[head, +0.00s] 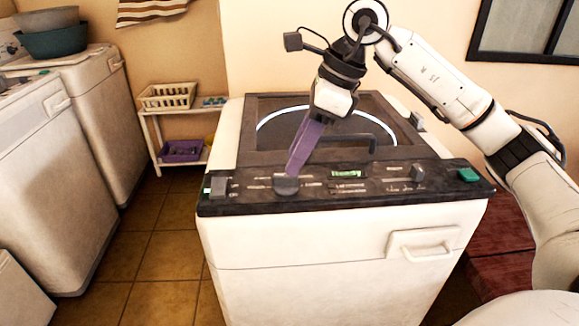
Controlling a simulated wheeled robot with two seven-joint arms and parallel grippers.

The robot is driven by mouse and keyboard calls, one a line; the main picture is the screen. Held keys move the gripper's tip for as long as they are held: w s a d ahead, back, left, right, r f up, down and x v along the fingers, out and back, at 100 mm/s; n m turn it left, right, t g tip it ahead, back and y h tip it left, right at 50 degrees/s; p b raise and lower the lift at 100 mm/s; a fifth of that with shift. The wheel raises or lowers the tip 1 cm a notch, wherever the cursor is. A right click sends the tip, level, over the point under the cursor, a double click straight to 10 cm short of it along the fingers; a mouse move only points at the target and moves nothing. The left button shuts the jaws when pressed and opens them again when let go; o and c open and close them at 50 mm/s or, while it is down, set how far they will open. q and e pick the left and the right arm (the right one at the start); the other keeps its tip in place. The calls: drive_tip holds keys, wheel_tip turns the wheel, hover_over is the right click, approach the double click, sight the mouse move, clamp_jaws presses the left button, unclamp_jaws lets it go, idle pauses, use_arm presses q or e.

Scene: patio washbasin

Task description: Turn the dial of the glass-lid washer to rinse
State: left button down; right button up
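The glass-lid washer (340,235) stands in the middle of the head view, with a dark lid closed on top and a dark control panel (325,193) along its front edge. A grey round dial (286,186) sits on the panel left of the small green display (346,173). My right gripper (292,172) reaches down over the lid, its purple fingers ending at the back of the dial. The fingers overlap in this view, so their gap and any grip on the dial are hidden. The dial's pointer and the labels are too small to read. My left gripper is out of view.
Smaller knobs sit at the panel's left (219,187) and right (417,172), with a green button (468,175) at the right end. Other white washers (65,170) stand at left. A shelf with a cream basket (167,97) stands behind. Tiled floor (165,255) lies open between.

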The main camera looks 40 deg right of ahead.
sight(289, 177)
drive_tip(key=shift+x, duration=1.95)
drive_tip(key=shift+w, duration=0.1)
clamp_jaws()
drive_tip(key=m+t+h, duration=0.1)
drive_tip(key=m, duration=0.2)
drive_tip(key=shift+a+m, duration=0.15)
drive_tip(key=shift+m, duration=0.25)
drive_tip(key=shift+a+r+m+t+h+b, duration=0.1)
drive_tip(key=shift+m+t+h+b, duration=0.5)
drive_tip(key=shift+m, duration=1.3)
drive_tip(key=shift+h, duration=0.3)
